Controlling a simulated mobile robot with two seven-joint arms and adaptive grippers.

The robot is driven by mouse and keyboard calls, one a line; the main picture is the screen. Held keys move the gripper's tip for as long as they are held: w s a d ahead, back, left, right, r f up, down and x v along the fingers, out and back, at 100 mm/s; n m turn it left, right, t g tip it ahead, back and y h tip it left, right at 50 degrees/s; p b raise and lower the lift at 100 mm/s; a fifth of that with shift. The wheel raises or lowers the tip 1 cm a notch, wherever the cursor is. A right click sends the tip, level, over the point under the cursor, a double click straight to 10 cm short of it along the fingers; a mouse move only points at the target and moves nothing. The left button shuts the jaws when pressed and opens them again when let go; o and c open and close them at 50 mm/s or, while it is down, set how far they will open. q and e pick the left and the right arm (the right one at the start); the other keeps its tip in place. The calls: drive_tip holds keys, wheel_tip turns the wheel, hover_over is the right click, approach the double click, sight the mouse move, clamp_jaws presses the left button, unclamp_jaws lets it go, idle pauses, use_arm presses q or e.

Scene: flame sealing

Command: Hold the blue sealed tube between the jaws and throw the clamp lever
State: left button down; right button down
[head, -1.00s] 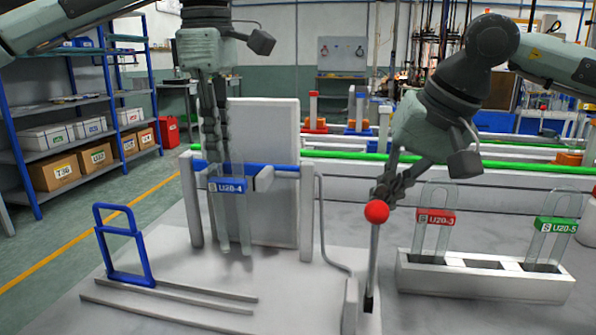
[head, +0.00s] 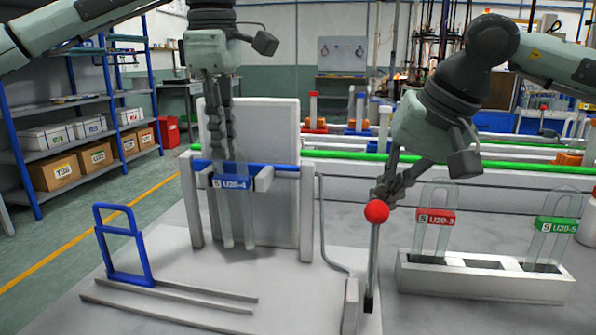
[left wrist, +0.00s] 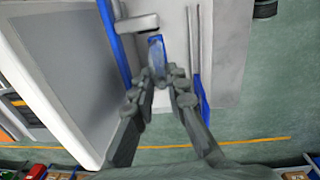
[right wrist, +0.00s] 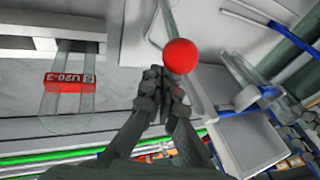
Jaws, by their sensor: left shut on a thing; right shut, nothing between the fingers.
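The clear U-shaped tube with the blue U20-4 label (head: 231,181) hangs upright from my left gripper (head: 221,140), which is shut on its upper part. The blue label also shows ahead of the fingers in the left wrist view (left wrist: 156,46). My right gripper (head: 384,190) is shut and empty beside the red ball (head: 377,211) of the clamp lever (head: 373,262). The lever stands nearly upright.
A white rack (head: 480,279) at the right holds a red-labelled tube (head: 436,217) and a green-labelled tube (head: 555,226). A pale panel (head: 270,130) stands behind the clamp.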

sight(380, 217)
drive_tip(key=shift+s, duration=0.1)
idle(0.6)
drive_tip(key=shift+s+a+r, duration=0.15)
drive_tip(key=shift+s+r, duration=0.2)
drive_tip(key=shift+s, duration=0.3)
drive_tip(key=shift+s+a+r, duration=0.15)
drive_tip(key=shift+s+r, duration=0.15)
drive_tip(key=shift+s, duration=0.5)
drive_tip(key=shift+s+a+r, duration=0.1)
drive_tip(key=shift+s+a, duration=0.05)
drive_tip(key=shift+s, duration=0.5)
drive_tip(key=shift+s+a+r, duration=0.1)
drive_tip(key=shift+s, duration=0.6)
drive_tip(key=shift+s+a, duration=0.2)
drive_tip(key=shift+s, duration=0.4)
drive_tip(key=shift+s+a, duration=0.15)
drive_tip(key=shift+s, duration=0.4)
